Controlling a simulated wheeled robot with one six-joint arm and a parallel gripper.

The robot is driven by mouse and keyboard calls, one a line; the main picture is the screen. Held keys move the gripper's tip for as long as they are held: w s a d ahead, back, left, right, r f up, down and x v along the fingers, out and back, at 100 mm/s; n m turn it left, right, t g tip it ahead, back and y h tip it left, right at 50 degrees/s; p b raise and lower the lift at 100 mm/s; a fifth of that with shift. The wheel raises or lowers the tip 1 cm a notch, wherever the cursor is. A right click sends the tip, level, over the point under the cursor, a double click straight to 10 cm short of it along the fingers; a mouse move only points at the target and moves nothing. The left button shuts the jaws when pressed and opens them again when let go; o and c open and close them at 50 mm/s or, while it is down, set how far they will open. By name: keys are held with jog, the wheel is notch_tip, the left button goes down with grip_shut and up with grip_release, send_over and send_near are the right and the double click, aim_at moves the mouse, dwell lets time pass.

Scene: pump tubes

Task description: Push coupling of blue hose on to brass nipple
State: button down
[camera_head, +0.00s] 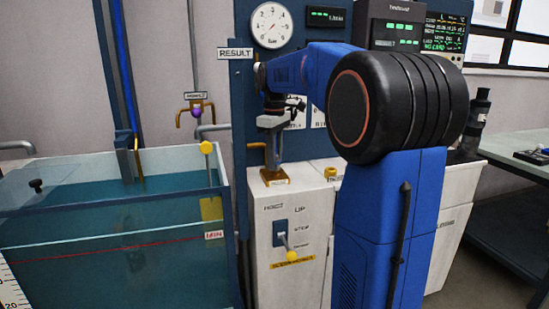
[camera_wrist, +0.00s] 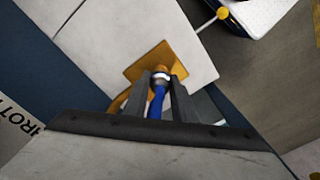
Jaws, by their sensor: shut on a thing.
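My gripper (camera_wrist: 161,84) is shut on the coupling end of the blue hose (camera_wrist: 155,103) in the wrist view. A pale ring of the coupling (camera_wrist: 160,75) shows between the fingertips. The brass base plate (camera_wrist: 146,62) lies just past the fingertips, and the brass nipple is mostly hidden behind the coupling. In the head view, my gripper (camera_head: 272,148) points down, just above the brass plate (camera_head: 274,179) on top of the white cabinet. I cannot tell whether the coupling touches or covers the nipple.
A water tank (camera_head: 110,235) stands at the left with a yellow-knobbed rod (camera_head: 206,148) at its edge. The white cabinet (camera_head: 268,215) carries a yellow-knobbed lever (camera_head: 290,255) on its front. A blue panel with a round gauge (camera_head: 273,25) rises behind. A side table (camera_head: 520,150) stands at right.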

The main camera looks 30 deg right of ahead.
jog(key=shift+f, duration=0.45)
jog(key=c, duration=1.4)
grip_release()
notch_tip(320, 180, up, 17)
jog(key=shift+r, duration=0.15)
jog(key=s+a+f+m+t, duration=0.1)
jog(key=s+a+f+m, duration=0.1)
jog(key=s+a+f, duration=0.5)
jog(key=s+a+f+m+t, duration=0.1)
jog(key=s+a+f, duration=0.35)
jog(key=s, duration=0.35)
jog(key=s+a+f+m+t, duration=0.1)
jog(key=s+f, duration=0.4)
jog(key=f, duration=0.2)
jog(key=s+a+f+m+t, duration=0.1)
jog(key=s+f, duration=0.4)
jog(key=f, duration=0.2)
jog(key=s+a+f, duration=0.2)
jog(key=s+f, duration=0.3)
jog(key=f, duration=0.2)
jog(key=shift+s+a+m+t, duration=0.1)
jog(key=shift+s+m+t, duration=0.1)
jog(key=shift+m+t, duration=0.2)
